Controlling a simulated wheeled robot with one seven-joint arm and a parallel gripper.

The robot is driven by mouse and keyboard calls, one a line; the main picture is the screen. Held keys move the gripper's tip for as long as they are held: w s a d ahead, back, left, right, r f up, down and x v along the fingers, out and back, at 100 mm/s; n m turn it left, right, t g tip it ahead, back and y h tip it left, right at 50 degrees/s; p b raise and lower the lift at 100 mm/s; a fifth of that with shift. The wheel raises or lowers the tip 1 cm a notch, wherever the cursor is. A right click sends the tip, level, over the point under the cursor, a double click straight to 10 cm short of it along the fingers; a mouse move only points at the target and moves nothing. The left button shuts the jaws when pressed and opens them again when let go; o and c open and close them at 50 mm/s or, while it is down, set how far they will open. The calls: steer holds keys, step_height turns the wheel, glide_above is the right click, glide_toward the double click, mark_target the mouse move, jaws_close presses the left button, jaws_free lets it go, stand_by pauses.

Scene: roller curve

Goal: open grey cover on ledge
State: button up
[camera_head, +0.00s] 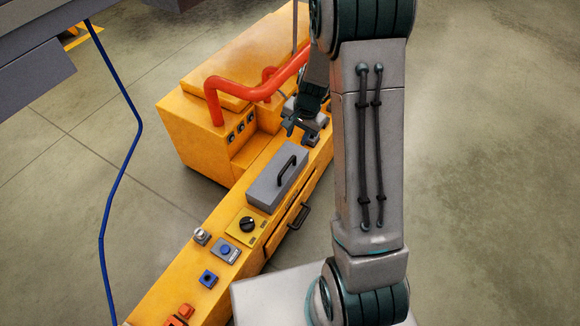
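The grey cover (264,188) is a box-shaped lid lying closed on the yellow ledge (188,273). It has a black bar handle (287,168) on top. My gripper (301,124) is above the ledge, beyond the far end of the cover and apart from its handle. Its fingers are small and partly hidden by my arm, so their opening is unclear. I see nothing held in it.
A yellow housing (190,128) with a red pipe (262,94) stands behind the ledge. A black rotary knob (247,224), a blue button (225,250) and red buttons (185,311) sit nearer. A blue cable (122,100) hangs left. Open floor lies left.

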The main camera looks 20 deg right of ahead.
mark_target(289, 163)
steer(key=f+b, duration=0.1)
steer(key=f, duration=0.3)
steer(key=w+a+f+b, duration=0.1)
steer(key=f+b, duration=0.1)
steer(key=f, duration=0.3)
steer(key=w+f+b, duration=0.1)
steer(key=f, duration=0.4)
steer(key=shift+a+f+b, duration=0.1)
steer(key=shift+a+b, duration=0.25)
steer(key=shift+a, duration=0.05)
jaws_close()
